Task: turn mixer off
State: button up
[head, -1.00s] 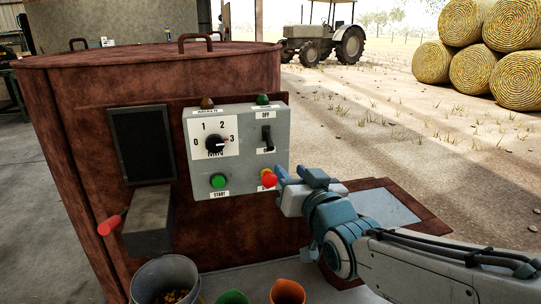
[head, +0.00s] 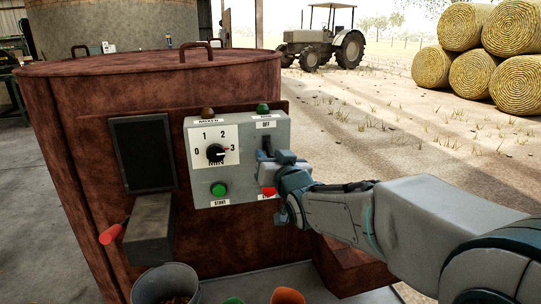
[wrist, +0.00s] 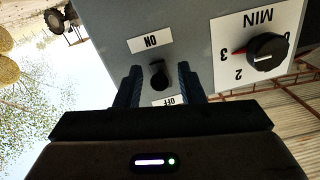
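The mixer is a rusty brown drum (head: 90,130) with a grey control box (head: 190,165) on its front. The box carries a black toggle switch (head: 266,143) under an OFF label (head: 265,125). My gripper (head: 278,160) is in front of the switch and hides its lower part. In the wrist view, which is upside down, the switch (wrist: 158,76) shows between my two spread fingers (wrist: 159,88), with ON and OFF labels on either side. Whether the fingers touch it I cannot tell.
A dial (head: 216,153) points near 3, above a green start button (head: 218,189). A green lamp (head: 263,108) and a brown lamp (head: 208,112) top the box. A red-handled lever (head: 110,234) sticks out at left. A bucket (head: 165,282) stands below.

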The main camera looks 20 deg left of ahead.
jog(key=shift+w+a, duration=0.2)
jog(key=shift+w, duration=0.05)
grip_shut()
